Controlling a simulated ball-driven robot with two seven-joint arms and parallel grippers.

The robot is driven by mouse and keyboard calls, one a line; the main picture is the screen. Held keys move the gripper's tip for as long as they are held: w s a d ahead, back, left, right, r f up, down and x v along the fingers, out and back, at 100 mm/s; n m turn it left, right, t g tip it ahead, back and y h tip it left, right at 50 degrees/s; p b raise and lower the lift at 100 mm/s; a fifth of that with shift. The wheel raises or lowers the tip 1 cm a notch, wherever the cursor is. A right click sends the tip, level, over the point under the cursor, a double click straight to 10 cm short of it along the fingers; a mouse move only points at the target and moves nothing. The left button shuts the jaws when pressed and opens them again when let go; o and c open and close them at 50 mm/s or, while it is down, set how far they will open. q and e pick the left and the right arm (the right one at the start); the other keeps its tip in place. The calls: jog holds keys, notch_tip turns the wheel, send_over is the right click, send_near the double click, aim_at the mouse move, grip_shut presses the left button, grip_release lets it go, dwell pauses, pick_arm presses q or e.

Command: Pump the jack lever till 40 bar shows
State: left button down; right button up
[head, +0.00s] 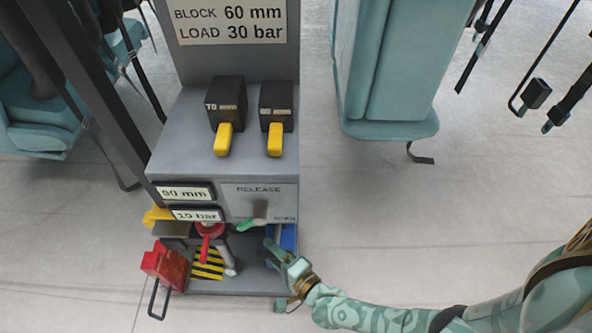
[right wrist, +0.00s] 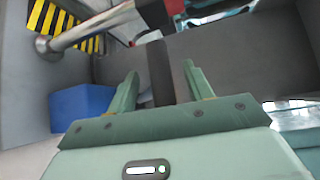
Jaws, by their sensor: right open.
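The jack unit's lower readout (head: 196,214) shows 10 bar. The readout above it (head: 184,193) seems to show 90 mm. My right gripper (head: 276,250) is open low at the right side of the unit's lower bay. In the right wrist view a dark bar (right wrist: 160,72), which looks like the jack lever's grip, runs between my two open fingers, with gaps at both sides. A silver rod (right wrist: 100,27) with a round end lies beyond, and it also shows in the head view (head: 229,262). My left gripper is not in view.
A sign (head: 228,22) reads block 60 mm, load 30 bar. A release panel (head: 258,202) sits above the bay. Two black blocks (head: 227,100) with yellow tabs stand on top. A blue block (right wrist: 80,105) is inside the bay. Teal seats flank the unit.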

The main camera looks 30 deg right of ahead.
jog(key=shift+s, duration=0.1)
jog(key=shift+s+r, duration=0.1)
jog(key=shift+s, duration=0.1)
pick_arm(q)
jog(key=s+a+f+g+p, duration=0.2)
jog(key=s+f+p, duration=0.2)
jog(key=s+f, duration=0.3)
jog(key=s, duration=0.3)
pick_arm(e)
jog(key=v, duration=1.5)
jog(key=shift+s+d, duration=0.15)
jog(key=shift+s, duration=0.25)
